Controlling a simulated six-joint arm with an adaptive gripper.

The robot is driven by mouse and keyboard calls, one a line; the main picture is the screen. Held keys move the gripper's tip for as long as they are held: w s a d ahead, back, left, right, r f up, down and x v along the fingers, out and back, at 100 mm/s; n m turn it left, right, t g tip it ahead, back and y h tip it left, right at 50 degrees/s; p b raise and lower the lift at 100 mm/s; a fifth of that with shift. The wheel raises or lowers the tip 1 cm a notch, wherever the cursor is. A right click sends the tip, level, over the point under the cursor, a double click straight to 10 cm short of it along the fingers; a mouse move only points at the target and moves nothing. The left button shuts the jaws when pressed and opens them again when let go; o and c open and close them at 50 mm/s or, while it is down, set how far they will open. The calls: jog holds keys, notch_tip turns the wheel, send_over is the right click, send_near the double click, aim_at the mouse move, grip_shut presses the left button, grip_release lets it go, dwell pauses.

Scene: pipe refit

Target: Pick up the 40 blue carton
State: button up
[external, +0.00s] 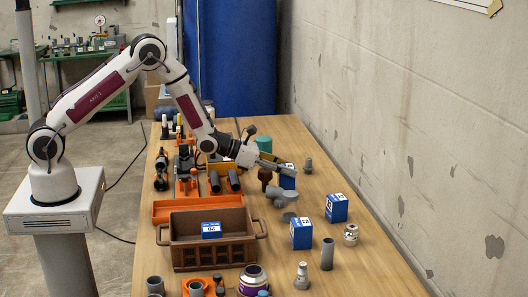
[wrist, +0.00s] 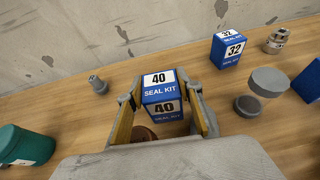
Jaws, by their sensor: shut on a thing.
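The blue carton (wrist: 161,92) has a white label reading 40 and "SEAL KIT". In the wrist view it is upright between the two fingers of my gripper (wrist: 160,108), which is shut on it from both sides. In the external view my gripper (external: 277,163) reaches over the table from the left, and the carton (external: 288,180) shows at its tip, partly hidden by the fingers. I cannot tell whether the carton touches the table.
A blue carton marked 32 (wrist: 230,48) stands apart, as does another blue carton (external: 301,234). Grey pipe fittings (external: 282,196) are near my gripper. A brown crate (external: 191,253) with a 26 label stands at the front. A wall (external: 400,120) bounds the table's right side.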

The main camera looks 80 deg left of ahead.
jog(key=shift+d, duration=0.65)
